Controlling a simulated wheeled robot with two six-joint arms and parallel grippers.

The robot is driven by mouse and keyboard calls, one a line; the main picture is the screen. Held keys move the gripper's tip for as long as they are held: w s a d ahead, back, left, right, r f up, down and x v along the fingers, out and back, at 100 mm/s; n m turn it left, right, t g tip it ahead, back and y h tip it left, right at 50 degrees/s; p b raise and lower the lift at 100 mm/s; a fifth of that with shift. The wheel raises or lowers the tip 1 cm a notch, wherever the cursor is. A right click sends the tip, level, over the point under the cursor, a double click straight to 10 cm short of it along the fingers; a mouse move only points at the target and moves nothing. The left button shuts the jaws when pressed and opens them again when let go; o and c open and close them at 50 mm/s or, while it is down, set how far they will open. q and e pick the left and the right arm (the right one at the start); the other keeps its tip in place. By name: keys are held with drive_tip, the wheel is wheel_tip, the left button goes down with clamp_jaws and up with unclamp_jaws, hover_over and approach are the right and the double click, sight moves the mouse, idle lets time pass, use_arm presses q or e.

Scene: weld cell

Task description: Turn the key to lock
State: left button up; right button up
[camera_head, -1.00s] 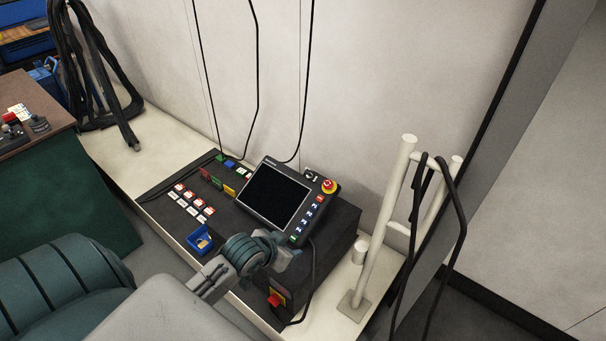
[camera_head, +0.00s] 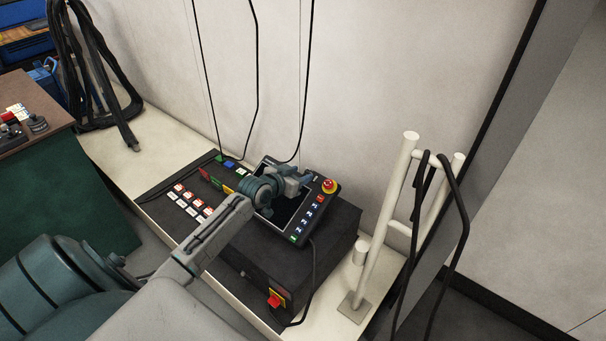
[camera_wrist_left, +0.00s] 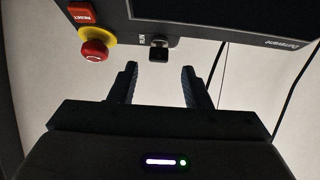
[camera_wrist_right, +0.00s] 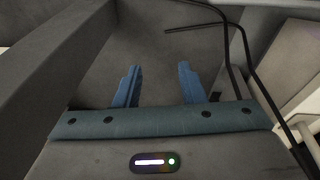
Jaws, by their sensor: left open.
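The key (camera_wrist_left: 159,48) is a small dark piece at the edge of the black pendant panel (camera_wrist_left: 200,15) in the left wrist view. It sits ahead of and between the two fingertips of my left gripper (camera_wrist_left: 159,72), which is open and apart from it. In the head view my left gripper (camera_head: 298,180) is over the upper part of the pendant (camera_head: 283,222) and covers much of its screen. I cannot make out the key clearly there. My right gripper (camera_wrist_right: 160,70) shows only in its own wrist view, open and empty.
A red emergency stop (camera_head: 329,186) on a yellow ring sits close beside the key, also in the left wrist view (camera_wrist_left: 94,50). A pale pipe rack (camera_head: 386,220) with black cables stands at right. A red switch (camera_head: 274,300) is on the box's front. Cables hang behind.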

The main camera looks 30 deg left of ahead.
use_arm(q)
drive_tip(key=shift+x, duration=1.65)
use_arm(e)
drive_tip(key=shift+w+a+r, duration=0.15)
drive_tip(key=shift+r, duration=0.3)
drive_tip(key=shift+w+a+r, duration=0.1)
drive_tip(key=shift+w+r, duration=0.05)
drive_tip(key=shift+r, duration=0.3)
use_arm(q)
drive_tip(key=shift+d, duration=0.1)
clamp_jaws()
use_arm(e)
drive_tip(key=shift+s+f, duration=0.1)
drive_tip(key=shift+f, duration=0.05)
use_arm(q)
drive_tip(key=shift+r, duration=0.1)
